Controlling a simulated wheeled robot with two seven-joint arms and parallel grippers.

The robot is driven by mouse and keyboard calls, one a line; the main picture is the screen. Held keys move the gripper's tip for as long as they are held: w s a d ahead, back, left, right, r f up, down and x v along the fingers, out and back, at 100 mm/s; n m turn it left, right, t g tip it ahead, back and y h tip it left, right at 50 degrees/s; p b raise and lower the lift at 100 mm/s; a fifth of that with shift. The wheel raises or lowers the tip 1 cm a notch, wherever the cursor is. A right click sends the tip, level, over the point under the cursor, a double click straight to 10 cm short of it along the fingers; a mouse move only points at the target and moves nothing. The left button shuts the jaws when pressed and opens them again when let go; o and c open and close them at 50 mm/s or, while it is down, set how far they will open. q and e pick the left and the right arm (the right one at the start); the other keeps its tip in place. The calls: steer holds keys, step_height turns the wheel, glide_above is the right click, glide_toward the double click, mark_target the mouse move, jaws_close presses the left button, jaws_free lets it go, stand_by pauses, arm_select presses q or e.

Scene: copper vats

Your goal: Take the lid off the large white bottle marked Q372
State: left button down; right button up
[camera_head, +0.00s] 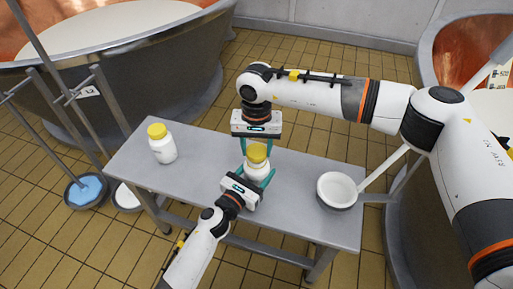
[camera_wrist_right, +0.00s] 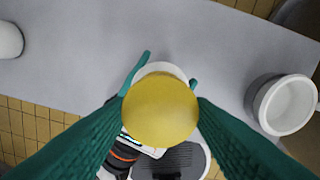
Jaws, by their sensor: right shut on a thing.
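A white bottle (camera_head: 257,173) with a yellow lid (camera_head: 257,152) stands upright near the middle of the grey table. No marking on it can be read. My right gripper (camera_head: 257,147) comes down from above and is shut on the yellow lid, which also shows in the right wrist view (camera_wrist_right: 160,110). My left gripper (camera_head: 258,177) reaches in from the front, with its teal fingers closed around the bottle's white body. Whether the lid still sits on the neck or is slightly lifted cannot be told.
Another white bottle with a yellow lid (camera_head: 162,144) stands at the table's left. A white round bowl (camera_head: 337,190) sits at the right. The table (camera_head: 205,165) is bare between them. Large copper vats (camera_head: 130,50) stand behind and at the right.

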mark_target(257, 150)
steer(key=shift+r, duration=0.1)
steer(key=shift+r, duration=1.95)
arm_select(q)
steer(key=shift+c, duration=1.3)
jaws_free()
steer(key=shift+s+a, duration=0.1)
